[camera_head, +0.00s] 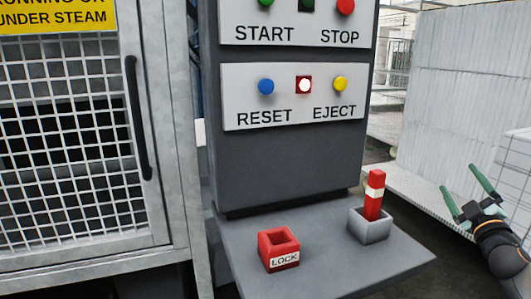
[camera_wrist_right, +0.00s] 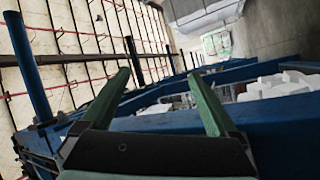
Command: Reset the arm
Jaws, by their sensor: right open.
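My right gripper (camera_head: 468,193) is at the right edge of the head view, with two green fingers spread apart. It is open and empty, to the right of the control console (camera_head: 290,170) and apart from it. The right wrist view shows the same open fingers (camera_wrist_right: 160,90) with nothing between them. My left gripper is not in view.
The console has a RESET button (camera_head: 266,87), a yellow EJECT button (camera_head: 340,83) and a red LOCK socket (camera_head: 279,250). A red-and-white peg (camera_head: 374,195) stands in a grey holder (camera_head: 371,226). A mesh door (camera_head: 70,140) is at left.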

